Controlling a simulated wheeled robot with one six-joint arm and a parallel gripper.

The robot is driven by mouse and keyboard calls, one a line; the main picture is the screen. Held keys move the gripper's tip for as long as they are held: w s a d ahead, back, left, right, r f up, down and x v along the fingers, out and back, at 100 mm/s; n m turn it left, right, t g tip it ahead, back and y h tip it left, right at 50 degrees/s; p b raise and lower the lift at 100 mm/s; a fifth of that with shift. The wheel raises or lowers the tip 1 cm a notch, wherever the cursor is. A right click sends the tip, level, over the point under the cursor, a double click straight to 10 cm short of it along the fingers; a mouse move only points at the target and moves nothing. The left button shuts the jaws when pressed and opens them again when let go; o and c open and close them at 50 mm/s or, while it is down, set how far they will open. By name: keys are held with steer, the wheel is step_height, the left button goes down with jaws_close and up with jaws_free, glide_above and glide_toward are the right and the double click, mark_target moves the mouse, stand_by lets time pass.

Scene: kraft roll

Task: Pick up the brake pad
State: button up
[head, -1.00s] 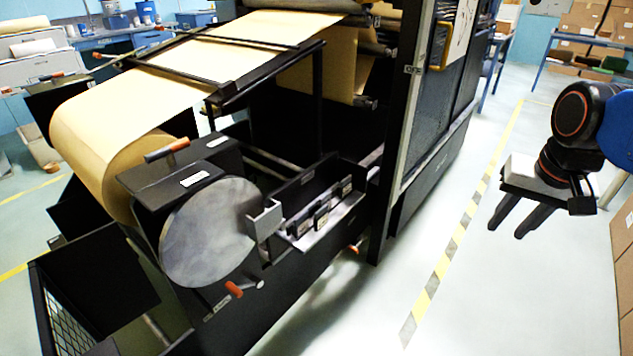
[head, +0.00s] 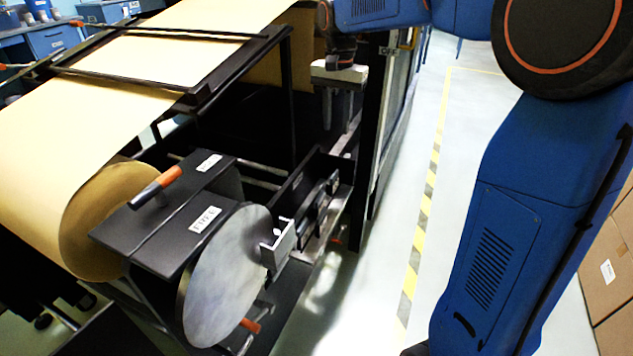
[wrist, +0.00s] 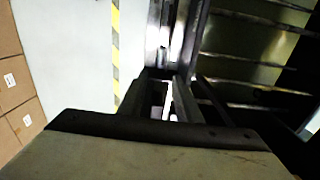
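Small dark brake pads (head: 308,216) stand in a narrow light tray (head: 327,224) beside the grey disc (head: 228,278) in the head view. Which one is the task's brake pad I cannot tell. My gripper (head: 338,108) points down above the far end of the tray, beside the machine's upright. The pads are not clear in the wrist view.
A black upright post (head: 377,135) stands close to the right of my gripper. The kraft paper web (head: 110,100) runs over the machine at left. The floor beside the striped tape (head: 427,200) is clear.

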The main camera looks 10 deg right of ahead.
glide_above(335, 172)
steer(key=f, duration=0.7)
steer(key=s+f, duration=0.1)
steer(key=f, duration=0.3)
steer(key=shift+a+f, duration=0.2)
steer(key=shift+a, duration=0.1)
steer(key=shift+w+d+f, duration=0.1)
steer(key=shift+f, duration=1.4)
steer(key=shift+w+d+f, duration=0.1)
steer(key=shift+f, duration=1.4)
steer(key=shift+c, duration=0.3)
jaws_close()
